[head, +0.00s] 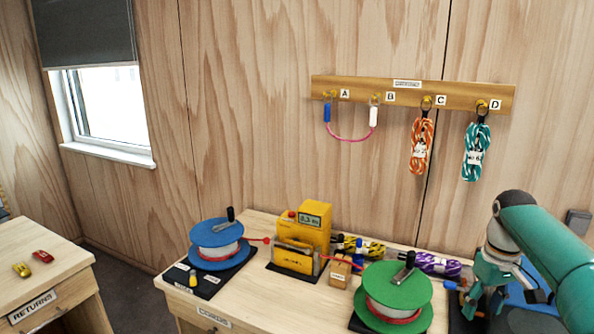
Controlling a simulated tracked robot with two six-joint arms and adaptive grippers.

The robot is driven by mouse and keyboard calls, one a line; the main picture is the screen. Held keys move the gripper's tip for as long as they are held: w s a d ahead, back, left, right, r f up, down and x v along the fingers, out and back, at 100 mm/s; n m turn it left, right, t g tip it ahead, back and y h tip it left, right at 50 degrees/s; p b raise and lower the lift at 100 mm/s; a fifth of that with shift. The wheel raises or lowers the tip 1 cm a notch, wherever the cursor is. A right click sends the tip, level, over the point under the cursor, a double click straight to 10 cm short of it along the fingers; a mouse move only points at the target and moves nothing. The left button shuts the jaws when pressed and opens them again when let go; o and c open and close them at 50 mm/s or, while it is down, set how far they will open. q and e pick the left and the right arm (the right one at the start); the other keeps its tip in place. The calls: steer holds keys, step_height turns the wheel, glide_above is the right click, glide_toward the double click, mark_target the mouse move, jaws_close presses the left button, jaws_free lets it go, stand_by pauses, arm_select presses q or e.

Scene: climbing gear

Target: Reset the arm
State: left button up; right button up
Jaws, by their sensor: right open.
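My right arm comes in from the right edge in teal, with its wrist bent down. My right gripper (472,305) is open above the right end of the workbench, just right of the green reel. No object shows clearly between its fingers, though its lower part is dark and partly hidden. My left gripper is not in view.
The workbench (243,303) holds a blue reel (216,240), a yellow device (308,228), a green reel (397,285), a small box (341,272), and yellow and purple rope bundles. A wall rack (345,86) holds gear and ropes. A returns table (60,272) stands left.

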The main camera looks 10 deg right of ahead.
steer(key=a+f+y, duration=0.1)
steer(key=a+f, duration=0.7)
steer(key=f, duration=0.5)
steer(key=a+f+y, duration=0.2)
steer(key=a+f, duration=0.7)
steer(key=f, duration=0.5)
steer(key=s+a+f+m, duration=0.1)
steer(key=s+a+f, duration=0.3)
steer(key=s, duration=0.3)
steer(key=s+a+f, duration=0.4)
steer(key=s+a, duration=0.1)
steer(key=s, duration=0.3)
steer(key=s+a+f+m+y+b, duration=0.1)
steer(key=s+a+f, duration=0.2)
steer(key=s+a, duration=0.2)
steer(key=shift+s+a+f+m+t, duration=0.2)
steer(key=shift+s+f+m+t, duration=0.15)
steer(key=shift+s, duration=0.85)
